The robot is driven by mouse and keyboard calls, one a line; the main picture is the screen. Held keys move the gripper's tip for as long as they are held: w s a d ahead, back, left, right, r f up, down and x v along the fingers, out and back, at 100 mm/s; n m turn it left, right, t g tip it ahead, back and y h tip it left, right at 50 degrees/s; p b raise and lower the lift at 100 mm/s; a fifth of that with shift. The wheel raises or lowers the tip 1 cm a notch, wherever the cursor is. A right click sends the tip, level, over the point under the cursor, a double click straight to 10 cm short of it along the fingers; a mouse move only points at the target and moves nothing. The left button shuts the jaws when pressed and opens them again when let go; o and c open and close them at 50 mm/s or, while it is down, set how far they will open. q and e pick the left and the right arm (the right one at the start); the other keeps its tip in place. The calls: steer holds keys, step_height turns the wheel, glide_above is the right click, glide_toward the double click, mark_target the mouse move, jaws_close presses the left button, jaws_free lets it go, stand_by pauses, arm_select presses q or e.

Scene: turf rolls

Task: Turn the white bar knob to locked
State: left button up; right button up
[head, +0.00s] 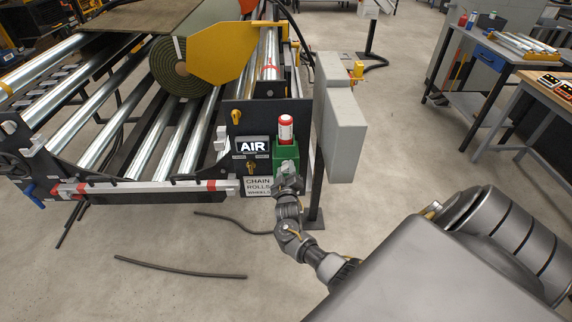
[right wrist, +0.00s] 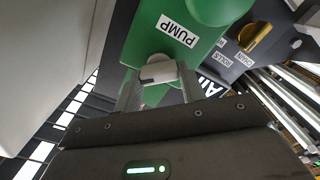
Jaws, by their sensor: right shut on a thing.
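The white bar knob (right wrist: 158,71) sits on the face of a green box labelled PUMP (right wrist: 200,60) in the right wrist view. My right gripper (right wrist: 160,82) is shut on the knob, one finger on each side of it. In the head view the right gripper (head: 287,182) reaches the front of the green box (head: 283,152), hiding the knob there. I cannot read a locked mark at the knob. My left gripper is not in view.
A red and white cylinder (head: 286,129) stands on top of the green box. Beside it are an AIR sign (head: 252,146) and a yellow knob (head: 236,117). A grey cabinet (head: 342,130) stands close on the right. Black hoses (head: 180,269) lie on the floor.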

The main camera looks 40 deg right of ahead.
steer(key=n+p, duration=0.2)
steer(key=n, duration=0.3)
steer(key=shift+n, duration=0.3)
steer(key=shift+f+n+p, duration=0.1)
steer(key=shift+n+p, duration=0.75)
steer(key=shift+n, duration=1.25)
steer(key=o, duration=1)
steer(key=shift+a, duration=0.1)
steer(key=v, duration=1)
steer(key=shift+s+a, duration=0.25)
